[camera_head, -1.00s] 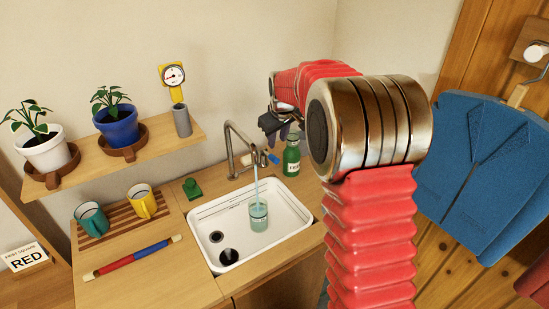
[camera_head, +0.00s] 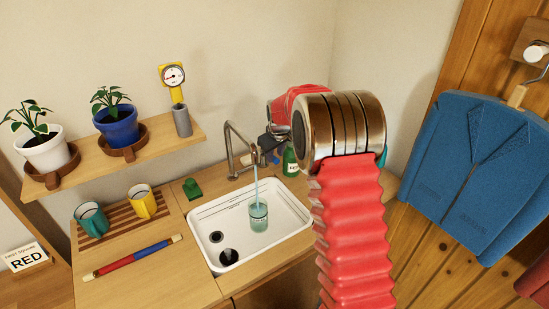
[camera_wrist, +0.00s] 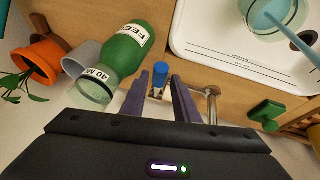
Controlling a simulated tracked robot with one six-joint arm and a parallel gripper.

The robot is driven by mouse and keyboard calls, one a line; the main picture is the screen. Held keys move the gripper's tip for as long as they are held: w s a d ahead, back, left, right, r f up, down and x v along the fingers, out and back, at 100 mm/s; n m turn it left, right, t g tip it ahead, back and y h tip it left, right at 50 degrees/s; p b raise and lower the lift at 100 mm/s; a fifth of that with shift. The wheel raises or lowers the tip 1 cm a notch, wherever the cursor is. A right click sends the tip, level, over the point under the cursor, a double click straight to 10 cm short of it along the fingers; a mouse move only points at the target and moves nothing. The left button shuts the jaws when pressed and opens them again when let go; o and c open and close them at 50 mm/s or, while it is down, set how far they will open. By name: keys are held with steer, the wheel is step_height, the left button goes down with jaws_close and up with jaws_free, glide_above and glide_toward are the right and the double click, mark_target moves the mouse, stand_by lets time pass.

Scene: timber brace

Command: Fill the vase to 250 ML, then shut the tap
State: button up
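The clear vase (camera_head: 258,216) stands in the white sink (camera_head: 205,215), holding pale blue water. A stream runs into it from the spout of the metal tap (camera_head: 228,150). In the wrist view the vase (camera_wrist: 275,15) is cut off at the top edge; I cannot read its level. The tap's blue-tipped lever (camera_wrist: 160,73) shows at the fingertips of my gripper (camera_wrist: 161,86). The purple fingers are apart, one on each side of the lever; I cannot tell whether they touch it. In the head view my gripper (camera_head: 270,143) is behind the sink, partly hidden by my arm.
A green feed bottle (camera_wrist: 126,48) labelled 40 ML is close beside my gripper, with a grey cup (camera_wrist: 82,58) and an orange pot (camera_wrist: 42,60) beyond. A green item (camera_head: 192,189) is left of the tap. Mugs (camera_head: 142,201) stand on a slatted board.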

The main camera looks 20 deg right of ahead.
steer(key=shift+x, duration=1.5)
steer(key=shift+c, duration=0.5)
jaws_close()
